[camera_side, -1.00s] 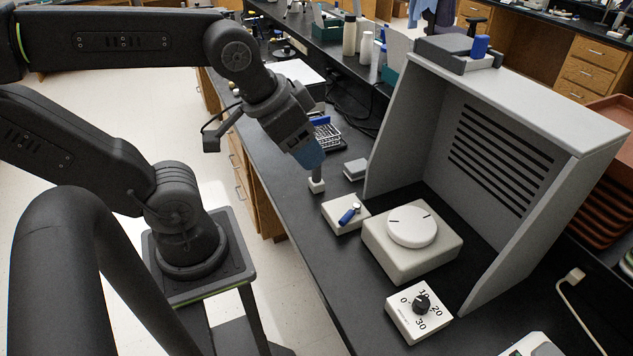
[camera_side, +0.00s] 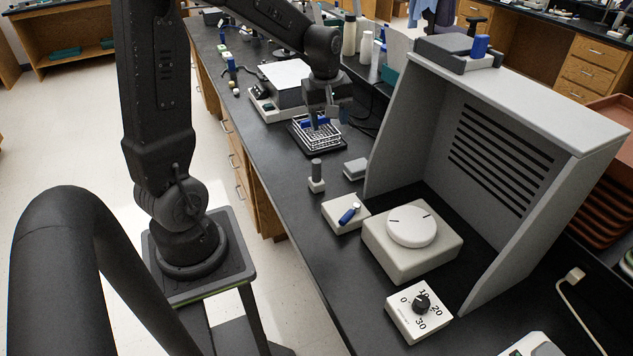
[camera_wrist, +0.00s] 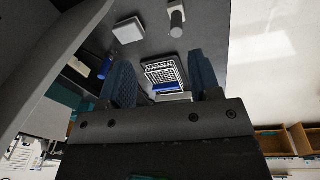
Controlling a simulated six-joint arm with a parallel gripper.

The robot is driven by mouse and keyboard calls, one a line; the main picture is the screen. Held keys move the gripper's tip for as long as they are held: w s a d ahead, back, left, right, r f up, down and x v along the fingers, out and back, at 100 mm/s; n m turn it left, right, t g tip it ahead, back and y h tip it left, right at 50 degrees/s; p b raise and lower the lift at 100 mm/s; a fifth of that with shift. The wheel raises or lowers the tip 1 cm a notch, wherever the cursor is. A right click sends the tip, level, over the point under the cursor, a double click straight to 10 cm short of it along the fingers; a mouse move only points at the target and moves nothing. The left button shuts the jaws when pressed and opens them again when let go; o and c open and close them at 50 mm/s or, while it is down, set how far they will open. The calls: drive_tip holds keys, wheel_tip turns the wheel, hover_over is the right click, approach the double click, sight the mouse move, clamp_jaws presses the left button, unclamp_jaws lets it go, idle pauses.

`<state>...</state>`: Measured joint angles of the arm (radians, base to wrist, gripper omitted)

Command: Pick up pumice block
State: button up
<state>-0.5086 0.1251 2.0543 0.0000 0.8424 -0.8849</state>
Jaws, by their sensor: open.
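A small flat grey block (camera_side: 356,168), which looks like the pumice block, lies on the black bench just left of the grey hood. It also shows in the wrist view (camera_wrist: 128,31), at the upper left. My gripper (camera_side: 325,118) is open and over the wire rack area, farther back along the bench than the block. In the wrist view its two blue fingers (camera_wrist: 163,75) stand apart, with nothing held between them. The wire rack with a blue part (camera_wrist: 164,76) shows between and beyond the fingers.
A white box with a blue lever (camera_side: 346,214), a white round-topped device (camera_side: 410,235) and a dial box (camera_side: 418,312) are nearer. The hood (camera_side: 500,140) stands right of the block.

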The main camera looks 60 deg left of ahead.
sight(316, 170)
drive_tip(key=a+f+n, duration=0.1)
drive_tip(key=a+f, duration=0.1)
drive_tip(key=f, duration=0.3)
drive_tip(key=a+f+n, duration=0.2)
drive_tip(key=a+f, duration=0.1)
drive_tip(key=f, duration=0.1)
drive_tip(key=a+f+n+g, duration=0.1)
drive_tip(key=a+f+n, duration=0.1)
drive_tip(key=f, duration=0.3)
drive_tip(key=shift+w+a+f+h, duration=0.2)
drive_tip(key=shift+a+f+h, duration=0.1)
drive_tip(key=shift+w+f, duration=0.1)
drive_tip(key=shift+f, duration=2.9)
drive_tip(key=c, duration=1)
drive_tip(key=shift+r, duration=0.15)
